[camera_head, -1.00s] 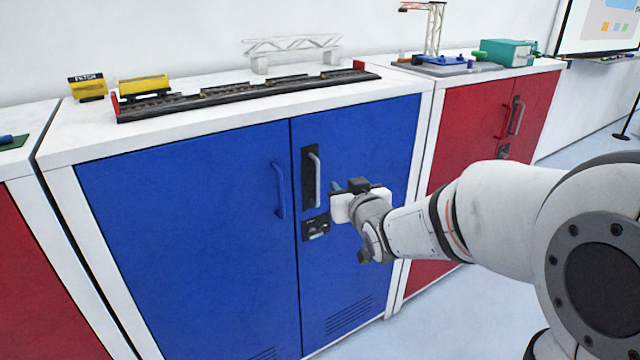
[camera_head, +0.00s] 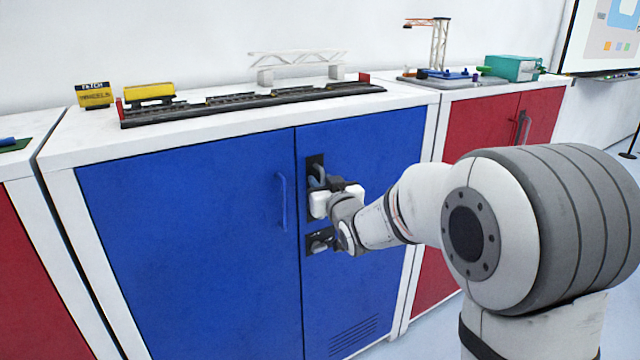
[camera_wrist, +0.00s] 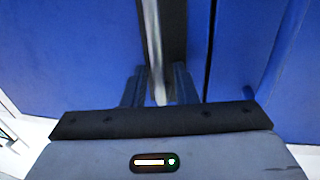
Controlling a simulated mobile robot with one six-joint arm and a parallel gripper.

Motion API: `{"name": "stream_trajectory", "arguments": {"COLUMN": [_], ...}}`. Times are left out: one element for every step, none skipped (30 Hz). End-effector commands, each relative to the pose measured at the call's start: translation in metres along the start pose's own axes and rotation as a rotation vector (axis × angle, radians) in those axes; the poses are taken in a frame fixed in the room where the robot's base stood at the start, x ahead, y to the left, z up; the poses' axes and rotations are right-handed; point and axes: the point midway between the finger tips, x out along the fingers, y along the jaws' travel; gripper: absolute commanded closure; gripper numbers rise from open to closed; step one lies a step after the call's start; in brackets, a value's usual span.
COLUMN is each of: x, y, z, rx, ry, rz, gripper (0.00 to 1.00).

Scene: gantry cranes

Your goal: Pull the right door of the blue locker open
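The blue locker has a left door (camera_head: 190,240) and a right door (camera_head: 380,145), both shut with a thin seam between them. The right door's grey bar handle (camera_head: 318,172) stands on a black plate near the seam, partly hidden by my gripper (camera_head: 325,187). In the wrist view my gripper (camera_wrist: 158,88) has its two fingers apart, one on each side of the handle (camera_wrist: 153,40). A narrow gap seems to show between the handle and the fingers. A black latch plate (camera_head: 320,240) sits below the handle, partly covered by my wrist.
The left door's blue handle (camera_head: 282,202) is left of the seam. A model track (camera_head: 250,103) and white bridge (camera_head: 295,62) stand on the locker top. A red locker (camera_head: 485,125) adjoins on the right. Floor shows at the lower right.

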Motion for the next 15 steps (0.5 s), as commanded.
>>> {"name": "stream_trajectory", "arguments": {"x": [0.0000,-0.0001,-0.0001,-0.0002,-0.0002,-0.0003,-0.0003,-0.0003,-0.0004,-0.0004,-0.0004,-0.0004,-0.0004,-0.0005,-0.0005], "y": [0.0000,0.0000,0.0000,0.0001,0.0001,0.0001,0.0002,0.0002,0.0002,0.0002,0.0003,0.0003,0.0002,0.0002,0.0002], "z": [-0.0001,-0.0002,-0.0002,-0.0002,-0.0002,-0.0002,-0.0002,-0.0002,-0.0002,-0.0002,-0.0002,-0.0002,-0.0002,-0.0003,-0.0003], "rx": [0.000,0.000,0.000,0.000,0.000,0.000,0.000,0.000,0.000,0.000,0.000,0.000,0.000,0.000,0.000], "ry": [0.000,0.000,0.000,0.000,0.000,0.000,0.000,0.000,0.000,0.000,0.000,0.000,0.000,0.000,0.000], "rz": [0.000,0.000,0.000,0.000,0.000,0.000,0.000,0.000,0.000,0.000,0.000,0.000,0.000,0.000,0.000], "gripper": [0.74,0.74,0.74,0.74,0.76,0.79,0.82,0.84,0.87,0.90,0.92,0.95,0.98,1.00,1.00]}}
